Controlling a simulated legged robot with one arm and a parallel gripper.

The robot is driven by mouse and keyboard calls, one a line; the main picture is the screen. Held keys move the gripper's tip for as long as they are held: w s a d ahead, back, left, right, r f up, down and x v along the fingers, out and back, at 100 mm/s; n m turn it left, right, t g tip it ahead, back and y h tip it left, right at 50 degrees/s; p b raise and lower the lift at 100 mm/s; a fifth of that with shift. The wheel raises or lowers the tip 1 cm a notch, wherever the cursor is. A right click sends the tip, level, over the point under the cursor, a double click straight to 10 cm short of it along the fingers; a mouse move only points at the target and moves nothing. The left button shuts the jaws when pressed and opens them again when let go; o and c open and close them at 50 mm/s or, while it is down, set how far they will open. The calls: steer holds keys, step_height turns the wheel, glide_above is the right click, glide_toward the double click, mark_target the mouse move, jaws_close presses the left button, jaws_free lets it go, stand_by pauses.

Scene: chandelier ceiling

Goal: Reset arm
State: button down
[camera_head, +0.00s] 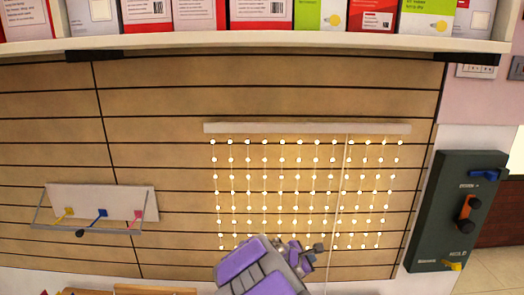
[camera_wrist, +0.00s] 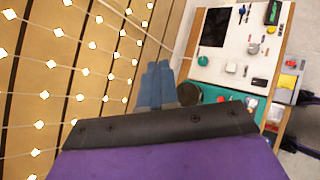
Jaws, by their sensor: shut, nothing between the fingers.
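My arm, purple and grey, rises from the bottom middle of the head view. My gripper (camera_head: 316,249) is small there, in front of the lower part of a hanging light curtain (camera_head: 300,190) with several rows of lit bulbs. In the wrist view my gripper's blue-grey fingers (camera_wrist: 155,86) are together, with nothing seen between them. The lit bulbs (camera_wrist: 92,45) fill the left of that view. A thin pale cord (camera_head: 340,195) hangs from the white bar (camera_head: 307,128) and passes just right of my gripper; I cannot tell whether they touch.
A shelf (camera_head: 250,45) with boxes runs above. A wall rack (camera_head: 100,205) with coloured hooks is at left, and a dark panel (camera_head: 455,210) with knobs at right. The wrist view shows a table (camera_wrist: 240,55) with small items and a green mat (camera_wrist: 262,105).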

steer(key=s+d+r+m+g, duration=0.35)
steer(key=s+d+m, duration=0.25)
steer(key=s, duration=0.4)
steer(key=s+d+r+m+g, duration=0.2)
steer(key=s+d+r+m, duration=0.3)
steer(key=s, duration=0.6)
steer(key=s+a+f+m+g+y, duration=0.1)
steer(key=s+a+m+y, duration=0.3)
steer(key=s, duration=0.9)
steer(key=s+a+f+m+g+y, duration=0.1)
steer(key=s+a+m+g+y, duration=0.2)
steer(key=s, duration=0.9)
steer(key=a+m, duration=0.2)
steer(key=a, duration=0.2)
steer(key=shift+s+a+f+m+y, duration=0.15)
steer(key=shift+s+f+m+y, duration=0.2)
steer(key=shift+s+m+y, duration=0.05)
